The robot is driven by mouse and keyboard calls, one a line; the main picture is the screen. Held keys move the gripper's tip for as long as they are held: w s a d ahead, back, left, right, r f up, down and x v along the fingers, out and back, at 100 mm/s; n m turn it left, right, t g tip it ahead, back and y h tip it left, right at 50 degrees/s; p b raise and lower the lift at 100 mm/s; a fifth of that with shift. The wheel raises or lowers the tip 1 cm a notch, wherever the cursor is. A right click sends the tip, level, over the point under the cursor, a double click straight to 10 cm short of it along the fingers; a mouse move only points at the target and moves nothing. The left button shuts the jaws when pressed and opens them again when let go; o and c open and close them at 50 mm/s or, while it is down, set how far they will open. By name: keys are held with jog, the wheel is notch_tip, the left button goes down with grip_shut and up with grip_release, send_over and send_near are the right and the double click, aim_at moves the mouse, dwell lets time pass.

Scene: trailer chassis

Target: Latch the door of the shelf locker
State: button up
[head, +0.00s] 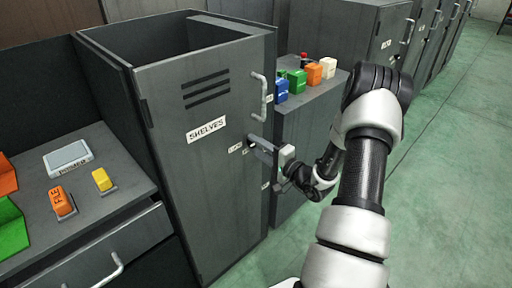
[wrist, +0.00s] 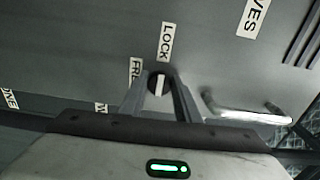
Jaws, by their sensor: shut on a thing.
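The shelf locker (head: 150,60) is a grey metal cabinet. Its door (head: 175,200) carries a SHELVES label (head: 206,129) and looks closed or nearly so. A bar handle (head: 259,97) is on the door, also in the wrist view (wrist: 245,112). My gripper (head: 252,144) is at the door below the handle. In the wrist view my gripper (wrist: 158,88) is shut on a dark round latch knob (wrist: 158,78). A white mark on the knob points roughly toward the LOCK label (wrist: 166,42). The FREE label (wrist: 135,72) is beside it, partly hidden by a finger.
A grey cabinet (head: 310,115) right of the locker holds several coloured blocks. A left counter (head: 30,175) carries a grey device (head: 68,158), an orange block (head: 62,203) and a yellow block (head: 102,180). Green floor (head: 450,200) on the right is clear.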

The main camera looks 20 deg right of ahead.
jog(key=o, duration=1)
jog(key=p+v, duration=0.1)
jog(key=v, duration=1.6)
jog(key=shift+s+d+p, duration=0.1)
jog(key=shift+s+p, duration=0.1)
jog(key=shift+p, duration=0.2)
jog(key=shift+r, duration=0.1)
